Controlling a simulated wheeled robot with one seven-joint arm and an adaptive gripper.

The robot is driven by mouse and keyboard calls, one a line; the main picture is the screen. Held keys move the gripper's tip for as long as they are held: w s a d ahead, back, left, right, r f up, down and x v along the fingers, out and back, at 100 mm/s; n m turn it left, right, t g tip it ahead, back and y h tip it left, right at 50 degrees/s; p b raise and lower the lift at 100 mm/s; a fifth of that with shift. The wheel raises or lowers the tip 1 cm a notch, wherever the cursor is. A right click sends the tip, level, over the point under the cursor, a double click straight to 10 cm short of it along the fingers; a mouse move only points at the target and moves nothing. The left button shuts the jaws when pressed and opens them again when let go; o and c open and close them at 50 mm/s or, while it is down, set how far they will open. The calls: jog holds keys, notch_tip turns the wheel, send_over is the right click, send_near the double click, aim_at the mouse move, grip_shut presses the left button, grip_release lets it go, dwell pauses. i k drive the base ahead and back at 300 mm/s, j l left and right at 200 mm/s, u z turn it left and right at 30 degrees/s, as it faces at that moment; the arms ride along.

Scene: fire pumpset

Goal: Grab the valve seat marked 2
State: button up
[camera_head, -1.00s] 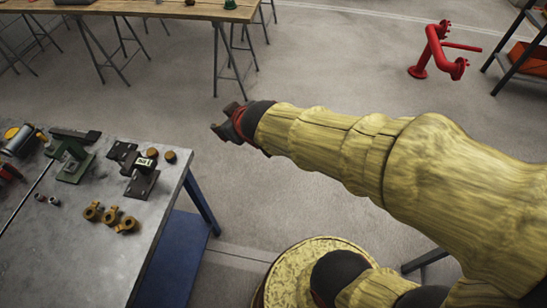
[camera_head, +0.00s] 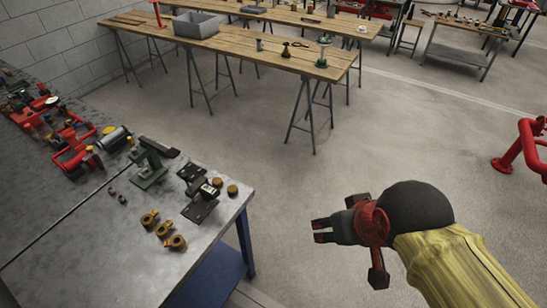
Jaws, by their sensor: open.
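Three small brass-coloured fittings stand in a slanting row on the grey metal bench (camera_head: 100,255) at the left: a far one (camera_head: 149,220), a middle one (camera_head: 164,230) and a near one (camera_head: 175,243). Two short brass-coloured round pieces, a left one (camera_head: 216,183) and a right one (camera_head: 232,190), stand near the bench's right edge. No number 2 can be read on any piece, so I cannot tell which is the valve seat marked 2. My gripper (camera_head: 320,231) is open and empty, right of the bench and apart from it, with its fingers pointing left.
Dark metal blocks (camera_head: 199,206) and a green stand (camera_head: 150,165) sit behind the brass fittings. Red tools (camera_head: 75,150) crowd the bench's far left. A wooden trestle table (camera_head: 240,45) stands behind. Red piping (camera_head: 525,150) is at the right. Open floor lies between.

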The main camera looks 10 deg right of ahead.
aim_at(162, 231)
jog(key=u, duration=1.35)
jog(key=i+l+u, duration=0.2)
jog(key=l, duration=0.5)
jog(key=i+l+u, duration=0.2)
jog(key=l, duration=0.55)
jog(key=i+l+u, duration=0.2)
jog(key=l, duration=0.6)
jog(key=l+u, duration=0.25)
jog(key=l, duration=0.5)
jog(key=i+l, duration=0.15)
jog(key=i, duration=0.25)
